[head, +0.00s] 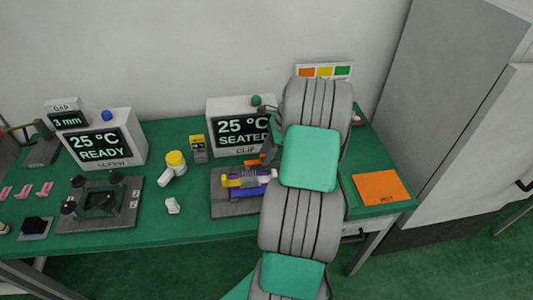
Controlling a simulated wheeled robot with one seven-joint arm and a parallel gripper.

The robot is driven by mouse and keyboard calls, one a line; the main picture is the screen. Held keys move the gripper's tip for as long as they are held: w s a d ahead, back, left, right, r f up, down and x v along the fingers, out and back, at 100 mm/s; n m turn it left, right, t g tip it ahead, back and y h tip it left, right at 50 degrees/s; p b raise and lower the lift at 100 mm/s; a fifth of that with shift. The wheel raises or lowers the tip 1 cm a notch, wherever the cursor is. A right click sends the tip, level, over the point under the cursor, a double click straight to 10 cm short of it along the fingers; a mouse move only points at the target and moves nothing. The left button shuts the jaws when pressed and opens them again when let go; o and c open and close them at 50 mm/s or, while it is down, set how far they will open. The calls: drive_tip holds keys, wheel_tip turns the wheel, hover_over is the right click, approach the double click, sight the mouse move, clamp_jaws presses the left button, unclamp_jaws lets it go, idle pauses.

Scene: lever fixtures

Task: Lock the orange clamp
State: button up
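A small orange part (268,158), which looks like the clamp's lever, shows just left of my arm, above the grey fixture base (236,208). A purple block (236,193) with a yellow piece (232,181) sits on that base. The display (239,132) behind it reads 25 °C and SEATED. My arm covers the right side of the fixture. My gripper's fingers are hidden behind the arm; a dark part beside the orange piece may belong to the gripper. I cannot tell whether it touches the clamp or whether the clamp is locked.
A second display (103,147) reads READY, with a dark fixture (99,204) in front. A yellow-and-white item (174,166), a yellow-and-black item (198,148) and a small white piece (172,206) stand left of the clamp. An orange HOT plate (380,187) lies right.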

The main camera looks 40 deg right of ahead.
clamp_jaws()
idle(1.3)
